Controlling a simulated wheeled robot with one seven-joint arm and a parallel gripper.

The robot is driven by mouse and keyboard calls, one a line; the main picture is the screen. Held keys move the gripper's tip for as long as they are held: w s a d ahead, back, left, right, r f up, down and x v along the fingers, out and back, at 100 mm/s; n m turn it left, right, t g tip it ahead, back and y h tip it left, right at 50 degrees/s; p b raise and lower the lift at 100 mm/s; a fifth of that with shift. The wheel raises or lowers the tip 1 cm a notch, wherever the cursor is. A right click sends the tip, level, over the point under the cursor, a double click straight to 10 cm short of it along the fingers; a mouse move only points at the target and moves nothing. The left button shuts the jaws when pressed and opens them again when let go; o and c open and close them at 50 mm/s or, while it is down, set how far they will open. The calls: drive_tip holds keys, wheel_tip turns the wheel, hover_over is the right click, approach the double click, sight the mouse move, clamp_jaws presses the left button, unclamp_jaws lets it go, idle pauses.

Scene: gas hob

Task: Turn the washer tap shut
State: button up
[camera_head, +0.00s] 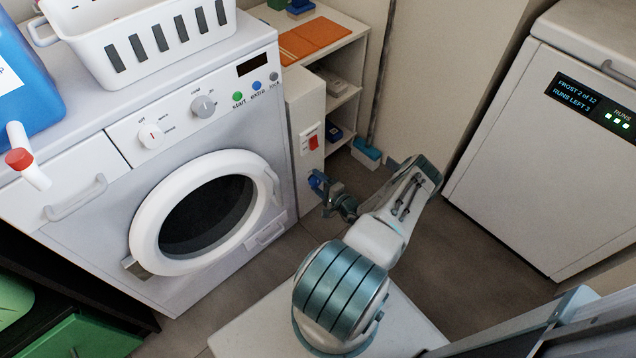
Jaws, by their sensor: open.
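The washer tap (317,182) shows as a small blue handle low on the narrow white panel to the right of the washing machine (115,205). My gripper (329,195) is open and its dark fingers are right beside the blue handle. They partly cover the tap's lower side. I cannot tell whether the fingers touch the handle or lie around it. The tap's body and the handle's exact angle are too small and hidden to make out.
A red switch (314,142) sits above the tap. A white shelf unit (345,52) stands behind. A white freezer (560,150) stands at the right. A white basket (150,45) and a blue jug (25,85) are on the washer. Bare floor (455,265) lies between.

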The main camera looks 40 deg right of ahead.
drive_tip(key=s+d+r+p, duration=0.1)
drive_tip(key=s+p, duration=0.1)
drive_tip(key=s, duration=1.1)
drive_tip(key=shift+s+p, duration=0.3)
drive_tip(key=shift+s, duration=0.05)
